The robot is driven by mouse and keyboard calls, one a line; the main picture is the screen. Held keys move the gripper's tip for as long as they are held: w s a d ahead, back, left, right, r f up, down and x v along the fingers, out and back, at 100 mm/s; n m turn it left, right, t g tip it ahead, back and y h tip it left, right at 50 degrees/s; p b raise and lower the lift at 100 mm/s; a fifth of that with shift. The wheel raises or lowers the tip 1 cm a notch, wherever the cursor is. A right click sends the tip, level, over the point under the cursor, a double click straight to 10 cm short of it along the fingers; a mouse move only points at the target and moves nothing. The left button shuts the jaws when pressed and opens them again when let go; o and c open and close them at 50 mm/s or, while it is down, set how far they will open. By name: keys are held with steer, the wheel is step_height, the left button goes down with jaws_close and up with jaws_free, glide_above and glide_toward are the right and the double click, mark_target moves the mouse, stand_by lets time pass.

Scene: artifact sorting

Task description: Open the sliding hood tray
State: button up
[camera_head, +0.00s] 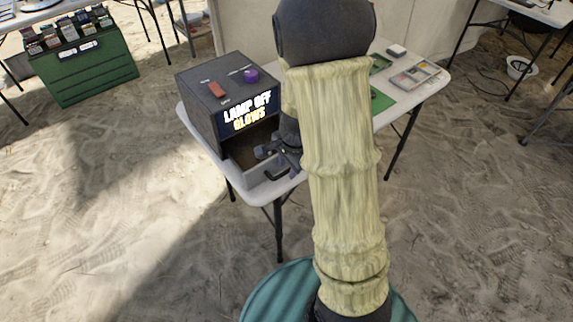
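The hood (199,113) is a dark grey box on the white table, with a lit sign reading "LAMP OFF GLOWS" (247,112) on its front. Below the sign is a dark opening. The grey sliding tray (262,193) shows at the bottom of that opening and seems to stick out a little from the front. A dark handle (276,175) is on the tray's front. My gripper (266,153) is in front of the opening, just above the handle. Its fingers are small and dark and partly hidden by my arm, so I cannot tell whether they touch anything.
A red block (217,89) and a purple knob (250,75) are on the hood's top. A green crate (90,72) stands at far left. Sandy floor in front is clear.

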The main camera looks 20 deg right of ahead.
steer(key=shift+s+d, duration=0.1)
steer(key=shift+d, duration=0.05)
steer(key=shift+r, duration=0.45)
step_height(320, 180, up, 16)
steer(key=s+d+p, duration=0.1)
steer(key=s+p, duration=0.2)
steer(key=p, duration=0.2)
steer(key=shift+p, duration=0.35)
steer(key=shift+r, duration=0.1)
steer(key=s+a+r+n+p, duration=0.5)
steer(key=n+p, duration=0.5)
steer(key=n, duration=0.4)
step_height(320, 180, up, 2)
steer(key=s, duration=0.2)
steer(key=shift+s+a+r+t+h+p, duration=0.15)
steer(key=shift+s+r+t+h+p, duration=0.15)
steer(key=shift+s+t+p, duration=0.1)
